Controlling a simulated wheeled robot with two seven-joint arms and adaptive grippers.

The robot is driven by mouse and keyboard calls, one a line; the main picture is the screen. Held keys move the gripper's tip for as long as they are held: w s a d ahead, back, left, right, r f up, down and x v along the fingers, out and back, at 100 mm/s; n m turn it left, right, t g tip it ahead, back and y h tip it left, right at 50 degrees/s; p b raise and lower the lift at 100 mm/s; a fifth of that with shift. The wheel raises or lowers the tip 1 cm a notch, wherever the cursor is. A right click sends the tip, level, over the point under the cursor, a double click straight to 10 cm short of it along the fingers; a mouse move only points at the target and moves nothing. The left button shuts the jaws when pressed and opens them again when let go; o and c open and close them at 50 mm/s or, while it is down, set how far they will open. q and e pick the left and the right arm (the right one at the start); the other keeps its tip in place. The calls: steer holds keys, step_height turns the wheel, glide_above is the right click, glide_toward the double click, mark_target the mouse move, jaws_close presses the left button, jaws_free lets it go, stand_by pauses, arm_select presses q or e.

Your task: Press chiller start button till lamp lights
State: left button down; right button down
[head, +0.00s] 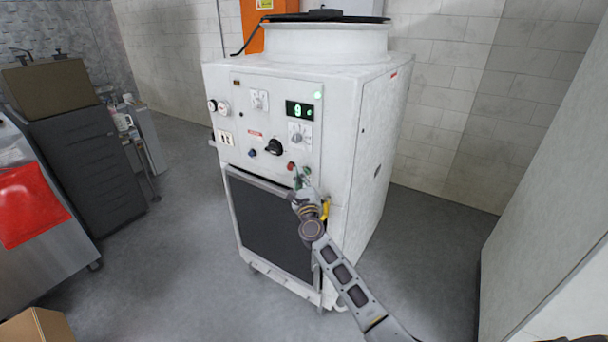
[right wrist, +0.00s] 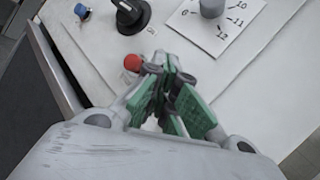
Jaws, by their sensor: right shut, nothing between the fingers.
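The chiller is a white wheeled cabinet (head: 360,130) with a control panel on its front. A red button (head: 291,165) sits low on the panel; it also shows in the right wrist view (right wrist: 132,62), just left of the fingertips. My right gripper (head: 299,176) is shut and empty, with its tips at the panel's lower right, right beside the red button. In the right wrist view its green-padded fingers (right wrist: 170,62) cover the panel spot ahead, so I cannot tell whether they touch a button there. A small green lamp (head: 318,94) glows at the panel's upper right. My left gripper is out of view.
The panel has a green-lit display (head: 299,110), a black rotary switch (head: 274,147), a blue button (head: 252,153) and a numbered dial (right wrist: 212,8). A dark grille (head: 265,220) lies below. A grey wall panel (head: 550,170) stands at right. Open floor lies around the chiller.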

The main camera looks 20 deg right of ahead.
steer(key=shift+s+a, duration=0.55)
steer(key=shift+a, duration=0.05)
stand_by(0.3)
steer(key=shift+s+a+p, duration=0.3)
steer(key=shift+s+a, duration=0.5)
steer(key=shift+a, duration=0.2)
steer(key=shift+s+a+p, duration=0.25)
steer(key=shift+s+a, duration=0.5)
steer(key=shift+a, duration=0.25)
steer(key=shift+n, duration=0.3)
